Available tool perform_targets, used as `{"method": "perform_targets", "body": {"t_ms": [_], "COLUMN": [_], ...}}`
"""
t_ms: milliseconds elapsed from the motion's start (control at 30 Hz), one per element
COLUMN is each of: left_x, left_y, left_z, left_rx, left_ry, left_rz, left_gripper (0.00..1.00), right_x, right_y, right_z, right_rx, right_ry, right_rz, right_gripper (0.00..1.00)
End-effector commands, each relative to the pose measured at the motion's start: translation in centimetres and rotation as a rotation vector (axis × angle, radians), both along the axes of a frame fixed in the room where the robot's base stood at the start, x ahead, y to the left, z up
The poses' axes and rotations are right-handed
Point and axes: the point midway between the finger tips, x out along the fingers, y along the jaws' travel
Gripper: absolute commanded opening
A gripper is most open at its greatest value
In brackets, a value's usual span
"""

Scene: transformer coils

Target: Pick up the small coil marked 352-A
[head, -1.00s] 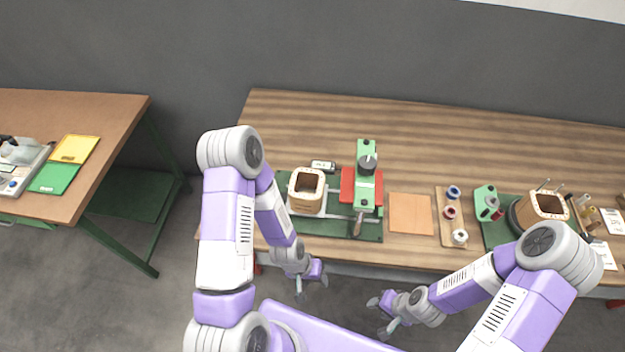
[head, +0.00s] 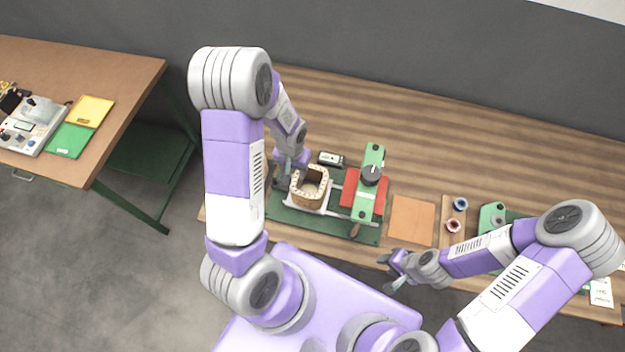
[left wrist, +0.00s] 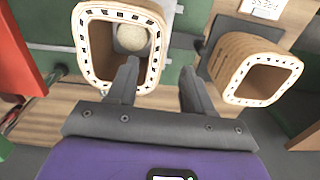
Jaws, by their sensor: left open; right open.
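A tan square coil (head: 318,195) with a hollow middle stands on a green base. In the left wrist view this coil (left wrist: 155,70) is at upper left, with a pale round post inside its opening. A second hollow coil (left wrist: 228,62) is at upper right there; my left arm seems to hide it in the head view. I cannot read a marking on either coil. My left gripper (head: 284,174) is open beside the first coil. In the wrist view its fingers (left wrist: 158,85) appear either side of that coil's near-right wall; contact is unclear. My right gripper (head: 391,272) is open and empty near the table's front edge.
A green clamp (head: 370,192) with a red block (head: 350,194) stands right of the first coil. A small device (head: 331,158) lies behind it. A white label (left wrist: 264,8) is beyond the second coil. An orange pad (head: 411,220) and spools (head: 460,204) are further right.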

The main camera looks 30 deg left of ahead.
Motion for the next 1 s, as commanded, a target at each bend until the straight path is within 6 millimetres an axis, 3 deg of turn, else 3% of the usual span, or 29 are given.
{"method": "perform_targets", "body": {"t_ms": [400,733,767,1000], "left_x": [0.2,0.3,0.3,0.3], "left_y": [-0.4,-0.4,-0.4,-0.4], "left_z": [-5.0,-5.6,-5.6,-5.6], "left_rx": [-0.001,-0.001,-0.002,-0.001], "left_ry": [0.003,-0.001,-0.001,-0.001], "left_rz": [0.001,0.0,0.0,0.0], "left_gripper": [0.51,0.51,0.5,0.13], "right_x": [0.1,0.1,0.1,0.1], "right_y": [0.0,0.0,0.0,0.0], "right_z": [0.3,0.3,0.3,0.3], "right_rx": [0.0,0.0,0.0,0.0], "right_ry": [-0.002,-0.002,-0.002,-0.002], "right_rz": [-0.001,-0.001,-0.001,-0.001], "right_gripper": [0.42,0.42,0.42,0.42]}}
